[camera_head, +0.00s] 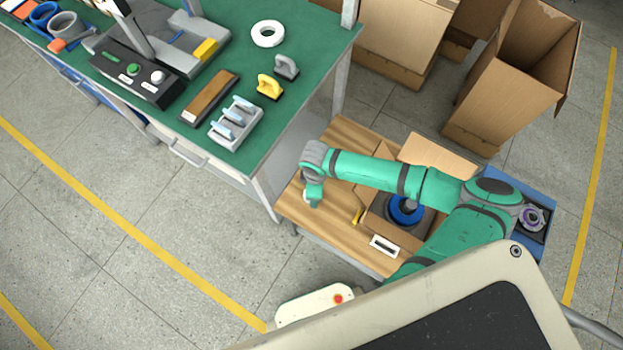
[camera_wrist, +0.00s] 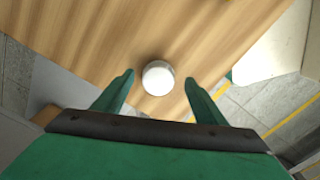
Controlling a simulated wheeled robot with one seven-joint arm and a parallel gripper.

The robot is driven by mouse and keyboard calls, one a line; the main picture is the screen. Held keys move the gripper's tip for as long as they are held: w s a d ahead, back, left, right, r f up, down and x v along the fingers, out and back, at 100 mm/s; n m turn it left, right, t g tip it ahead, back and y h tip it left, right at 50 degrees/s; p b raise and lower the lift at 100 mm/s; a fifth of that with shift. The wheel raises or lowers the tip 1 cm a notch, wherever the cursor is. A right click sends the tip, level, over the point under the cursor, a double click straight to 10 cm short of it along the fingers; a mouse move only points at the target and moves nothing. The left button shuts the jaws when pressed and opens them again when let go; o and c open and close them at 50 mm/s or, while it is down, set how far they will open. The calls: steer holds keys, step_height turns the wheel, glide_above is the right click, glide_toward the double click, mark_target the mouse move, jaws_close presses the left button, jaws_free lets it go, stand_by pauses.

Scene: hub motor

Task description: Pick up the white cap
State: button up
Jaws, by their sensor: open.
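The white cap (camera_wrist: 158,77) is a round white piece on the wooden table top. In the wrist view it sits between and slightly beyond the tips of my open gripper (camera_wrist: 158,80), with a gap to each finger. In the head view my gripper (camera_head: 311,200) points down over the left end of the wooden table (camera_head: 345,133). A small bit of white (camera_head: 306,196) shows beside it there, mostly hidden by my wrist.
An open cardboard box (camera_head: 440,157) with a blue ring part (camera_head: 406,209) stands on the same table, under my arm. A yellow item (camera_head: 357,215) and a white-framed piece (camera_head: 384,246) lie near it. The green workbench (camera_head: 300,50) stands close on the left.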

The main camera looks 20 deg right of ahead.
steer(key=shift+w+f, duration=0.1)
steer(key=shift+f, duration=1.4)
steer(key=c, duration=1.1)
steer(key=shift+r, duration=0.1)
